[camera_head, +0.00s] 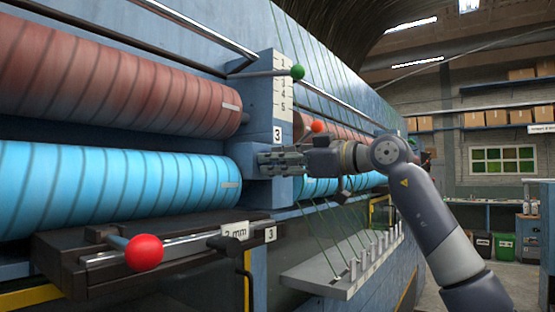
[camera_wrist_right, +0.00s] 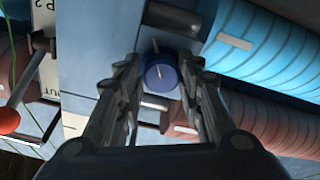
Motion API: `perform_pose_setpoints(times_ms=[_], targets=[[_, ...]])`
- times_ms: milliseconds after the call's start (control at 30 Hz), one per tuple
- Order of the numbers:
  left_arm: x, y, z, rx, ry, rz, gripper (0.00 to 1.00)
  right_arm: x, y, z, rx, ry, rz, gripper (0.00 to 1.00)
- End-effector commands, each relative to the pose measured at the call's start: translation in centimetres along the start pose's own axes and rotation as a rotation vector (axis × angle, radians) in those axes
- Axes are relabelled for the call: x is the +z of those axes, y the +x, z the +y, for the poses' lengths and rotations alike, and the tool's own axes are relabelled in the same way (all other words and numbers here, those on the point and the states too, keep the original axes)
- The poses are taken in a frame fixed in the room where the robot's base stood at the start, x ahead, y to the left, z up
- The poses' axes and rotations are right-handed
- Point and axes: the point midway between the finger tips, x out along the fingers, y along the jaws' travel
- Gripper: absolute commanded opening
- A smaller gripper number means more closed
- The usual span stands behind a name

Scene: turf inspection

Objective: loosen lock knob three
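The lock knob (camera_wrist_right: 162,76) is a round, dark blue knob with a pale line on its face, on the light blue post in the right wrist view. In the head view, that blue post (camera_head: 258,108) carries a label 3 (camera_head: 277,134), and my right gripper hides the knob just below it. My right gripper (camera_head: 264,161) comes in from the right. In the wrist view its two fingers are apart, one on each side of the knob, with visible gaps; I cannot tell how deep they reach. My left gripper is not in view.
A red roller (camera_head: 120,75) and a bright blue roller (camera_head: 110,185) lie left of the post. A green ball handle (camera_head: 297,72) and an orange-red ball handle (camera_head: 318,126) are close to my right arm. A red ball lever (camera_head: 144,252) juts out at lower left.

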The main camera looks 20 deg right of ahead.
Motion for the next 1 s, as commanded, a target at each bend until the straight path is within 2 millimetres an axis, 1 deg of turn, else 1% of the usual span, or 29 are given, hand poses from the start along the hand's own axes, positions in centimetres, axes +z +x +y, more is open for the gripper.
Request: perform_pose_setpoints(times_ms=[33, 367, 467, 567, 800, 900, 1000], targets=[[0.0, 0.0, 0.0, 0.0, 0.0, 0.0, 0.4, -0.3, -0.2, 0.1, 0.003, -0.001, 0.006, 0.51], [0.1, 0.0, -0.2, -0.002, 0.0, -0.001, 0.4, 0.0, -0.1, -0.1, -0.002, -0.002, -0.001, 0.51], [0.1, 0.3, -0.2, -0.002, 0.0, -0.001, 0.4, 0.0, -0.6, 0.0, -0.002, -0.002, -0.001, 0.51], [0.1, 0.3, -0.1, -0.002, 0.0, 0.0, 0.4, 0.0, -2.0, 0.0, 0.0, -0.004, -0.001, 0.51], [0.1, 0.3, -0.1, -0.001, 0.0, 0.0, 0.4, 0.0, -7.2, 0.2, 0.003, -0.003, -0.002, 0.51], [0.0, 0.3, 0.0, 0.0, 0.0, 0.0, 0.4, -0.1, -9.1, 0.2, 0.002, -0.003, 0.0, 0.51], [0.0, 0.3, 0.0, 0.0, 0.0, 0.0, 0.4, -0.1, -10.6, 0.1, 0.001, -0.001, -0.001, 0.51]])
